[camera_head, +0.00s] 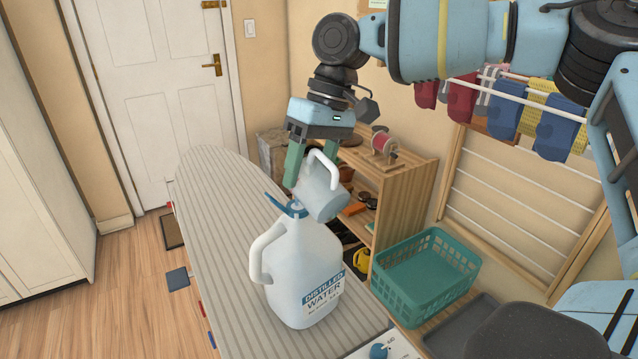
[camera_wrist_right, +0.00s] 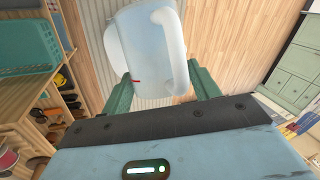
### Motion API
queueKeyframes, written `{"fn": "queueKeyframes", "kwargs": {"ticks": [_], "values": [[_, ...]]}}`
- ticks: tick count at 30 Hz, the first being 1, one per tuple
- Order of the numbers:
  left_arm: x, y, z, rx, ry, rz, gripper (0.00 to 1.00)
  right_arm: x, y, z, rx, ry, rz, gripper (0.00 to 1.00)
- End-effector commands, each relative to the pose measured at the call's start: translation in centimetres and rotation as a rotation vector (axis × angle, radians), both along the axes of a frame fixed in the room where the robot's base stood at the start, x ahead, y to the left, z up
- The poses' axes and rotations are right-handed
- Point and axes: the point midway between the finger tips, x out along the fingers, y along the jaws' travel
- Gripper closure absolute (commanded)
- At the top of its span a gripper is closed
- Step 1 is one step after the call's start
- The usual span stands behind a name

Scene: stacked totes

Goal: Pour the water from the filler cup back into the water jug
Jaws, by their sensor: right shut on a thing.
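The filler cup (camera_head: 322,203) is a translucent whitish cup with a white loop handle. My right gripper (camera_head: 311,172) is shut on it, coming down from above. The cup is tilted, just above and to the right of the jug's neck; whether its rim touches the neck is unclear. The water jug (camera_head: 302,255) is white with a side handle and a blue "Distilled Water" label, and stands upright. Its blue cap piece (camera_head: 284,207) shows at the neck. In the wrist view the cup (camera_wrist_right: 150,42) is between the green fingers. I cannot see any water stream. My left gripper is out of view.
The jug stands on a striped ironing board (camera_head: 215,225). A teal basket (camera_head: 425,275) is to the right. A wooden shelf (camera_head: 405,195) with small items stands behind the jug. A drying rack with clothes hangs at the upper right. The board's left part is clear.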

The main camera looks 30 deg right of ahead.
Motion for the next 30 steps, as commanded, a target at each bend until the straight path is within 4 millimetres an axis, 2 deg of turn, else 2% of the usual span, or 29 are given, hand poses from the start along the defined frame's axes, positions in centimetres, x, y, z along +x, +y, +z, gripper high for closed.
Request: {"fn": "queueKeyframes", "kwargs": {"ticks": [30], "values": [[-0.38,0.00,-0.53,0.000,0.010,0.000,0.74,0.32,0.04,-0.27,-0.006,0.060,-0.001,0.69]]}}
